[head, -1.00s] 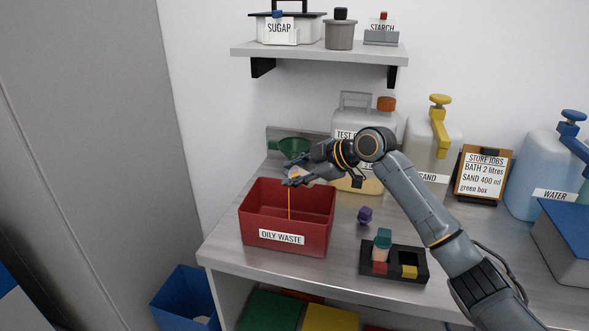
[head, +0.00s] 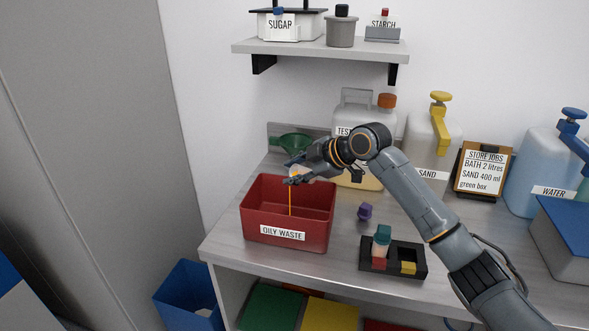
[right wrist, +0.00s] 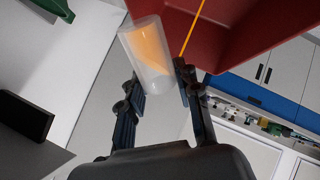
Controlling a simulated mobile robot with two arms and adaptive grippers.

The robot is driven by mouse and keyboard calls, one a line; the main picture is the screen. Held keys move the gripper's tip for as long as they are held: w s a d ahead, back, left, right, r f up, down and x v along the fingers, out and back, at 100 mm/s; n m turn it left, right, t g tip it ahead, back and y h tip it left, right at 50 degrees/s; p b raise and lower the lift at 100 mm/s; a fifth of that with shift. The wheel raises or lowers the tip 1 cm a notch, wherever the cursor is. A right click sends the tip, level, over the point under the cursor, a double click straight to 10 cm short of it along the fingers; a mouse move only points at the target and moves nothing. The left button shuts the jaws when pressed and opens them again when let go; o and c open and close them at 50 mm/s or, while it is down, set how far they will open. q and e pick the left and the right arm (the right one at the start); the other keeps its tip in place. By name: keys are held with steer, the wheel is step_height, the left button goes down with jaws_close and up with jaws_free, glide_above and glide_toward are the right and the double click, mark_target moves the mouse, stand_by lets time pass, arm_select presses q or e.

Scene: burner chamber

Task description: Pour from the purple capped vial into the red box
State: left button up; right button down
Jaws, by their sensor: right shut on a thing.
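My right gripper (head: 294,170) is shut on a clear vial (right wrist: 147,58) and holds it tipped over the red box (head: 287,235) labelled OILY WASTE. The vial holds orange liquid, seen in the right wrist view. A thin orange stream (head: 290,200) falls from it into the box; the box floor is hidden by its front wall. The red box also shows in the right wrist view (right wrist: 235,35), beyond the fingers. A purple cap (head: 365,211) lies apart on the bench, right of the box. My left gripper is not in view.
A black rack (head: 418,262) holds a teal-capped vial (head: 381,243) near the bench's front edge. A green funnel (head: 295,142) and a large orange-capped jug (head: 358,113) stand behind the box. A blue bin (head: 186,297) is below left.

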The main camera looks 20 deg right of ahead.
steer(key=shift+p, duration=0.5)
steer(key=shift+f+h, duration=0.15)
steer(key=shift+h, duration=0.25)
steer(key=shift+a+n+p, duration=0.1)
steer(key=shift+n+p, duration=0.2)
steer(key=shift+p, duration=0.05)
steer(key=shift+f+h+p, duration=0.2)
steer(key=shift+h+p, duration=0.3)
steer(key=shift+a+f+n+h+p, duration=0.15)
steer(key=shift+n+h+p, duration=0.2)
steer(key=shift+p, duration=0.25)
steer(key=shift+f, duration=0.15)
